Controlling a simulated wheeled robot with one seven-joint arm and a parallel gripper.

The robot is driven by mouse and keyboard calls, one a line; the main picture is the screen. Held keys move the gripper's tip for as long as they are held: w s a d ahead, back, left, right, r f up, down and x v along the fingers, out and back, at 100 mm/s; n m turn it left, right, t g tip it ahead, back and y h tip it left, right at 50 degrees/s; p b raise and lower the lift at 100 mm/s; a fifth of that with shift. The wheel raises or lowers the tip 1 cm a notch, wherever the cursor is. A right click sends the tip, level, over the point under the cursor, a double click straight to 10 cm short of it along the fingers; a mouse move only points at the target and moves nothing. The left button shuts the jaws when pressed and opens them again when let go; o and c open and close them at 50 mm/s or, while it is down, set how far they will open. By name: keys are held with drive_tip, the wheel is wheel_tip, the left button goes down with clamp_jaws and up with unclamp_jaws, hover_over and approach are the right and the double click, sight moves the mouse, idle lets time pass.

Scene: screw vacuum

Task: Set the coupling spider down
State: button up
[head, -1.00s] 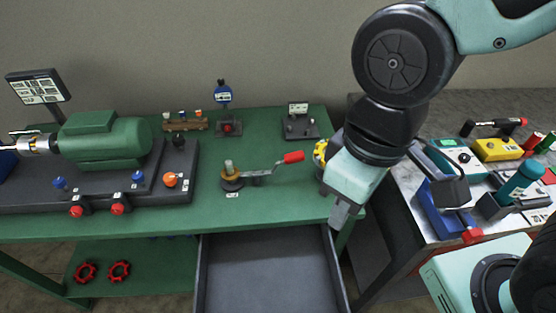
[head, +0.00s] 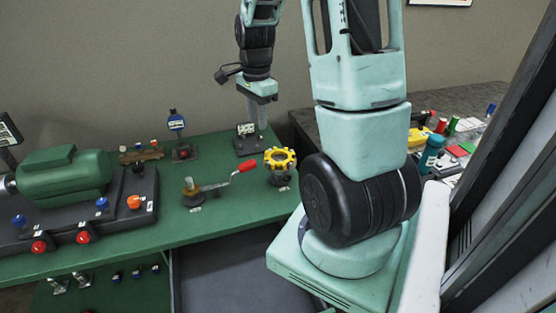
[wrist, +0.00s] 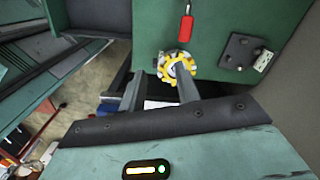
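The coupling spider, which I take to be the yellow toothed ring (head: 280,158), sits on a dark round stand (head: 281,180) at the right end of the green bench. It also shows in the wrist view (wrist: 178,67), past my fingertips and partly overlapped by the right finger. My gripper (head: 259,98) is raised above the back right of the bench, apart from the ring. In the wrist view my gripper (wrist: 159,88) has its two fingers spread with nothing held between them.
A crank with a red handle (head: 246,167) stands left of the ring. A dark block with a label (head: 248,138) is behind it. The green motor (head: 62,178) fills the bench's left. A drawer (head: 225,275) stands open below. A cluttered table (head: 445,165) is at right.

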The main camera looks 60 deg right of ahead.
drive_tip(key=s+d+f+m, duration=0.1)
drive_tip(key=s+d+m, duration=0.3)
drive_tip(key=d, duration=0.3)
drive_tip(key=p, duration=0.2)
hover_over(283, 163)
wheel_tip(283, 163, down, 12)
drive_tip(key=shift+s+a+r, duration=0.15)
drive_tip(key=shift+r, duration=0.1)
drive_tip(key=shift+d+f+p, duration=0.2)
drive_tip(key=shift+f+p, duration=0.95)
drive_tip(key=shift+f, duration=1.75)
clamp_jaws()
